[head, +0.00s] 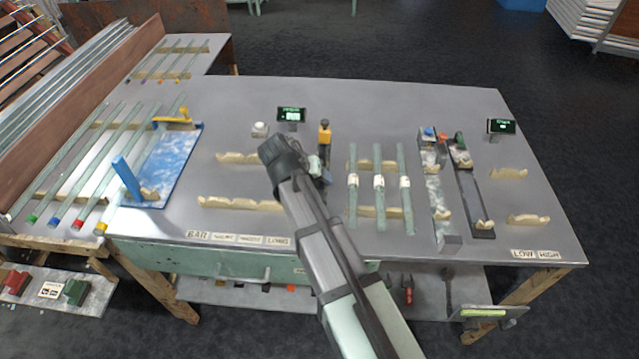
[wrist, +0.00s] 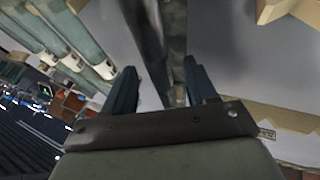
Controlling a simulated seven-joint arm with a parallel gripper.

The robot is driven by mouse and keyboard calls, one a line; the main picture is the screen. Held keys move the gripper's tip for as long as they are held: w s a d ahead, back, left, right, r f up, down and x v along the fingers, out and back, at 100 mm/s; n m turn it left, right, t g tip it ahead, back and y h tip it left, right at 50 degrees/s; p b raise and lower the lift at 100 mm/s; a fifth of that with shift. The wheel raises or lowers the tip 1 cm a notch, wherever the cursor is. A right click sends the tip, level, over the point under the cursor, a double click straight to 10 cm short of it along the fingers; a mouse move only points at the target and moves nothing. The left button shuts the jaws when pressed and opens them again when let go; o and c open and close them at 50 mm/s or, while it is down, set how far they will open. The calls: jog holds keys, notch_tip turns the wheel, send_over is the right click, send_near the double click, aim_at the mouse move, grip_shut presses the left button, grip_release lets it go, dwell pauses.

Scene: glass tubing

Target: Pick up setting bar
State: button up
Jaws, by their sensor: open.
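My gripper (wrist: 160,68) is open, its two dark blue fingers apart in the wrist view. A long, narrow grey bar-like piece (wrist: 175,35) runs up the picture between and beyond the fingertips. It looks like the setting bar, but I cannot tell for certain or see whether the fingers touch it. In the head view my gripper is mostly hidden by my arm over the middle of the bench. An upright piece with a yellow top (head: 324,130) stands just beyond it; I cannot tell whether it belongs to the bar.
Several glass tubes (head: 378,205) with white bands lie on cream rests just right of my gripper. Cream rests (head: 240,203) stand to the left. A blue board (head: 165,165) is farther left. Two long fixtures (head: 470,195) stand right. The bench top between is bare.

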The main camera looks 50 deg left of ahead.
grip_shut()
dwell(0.5)
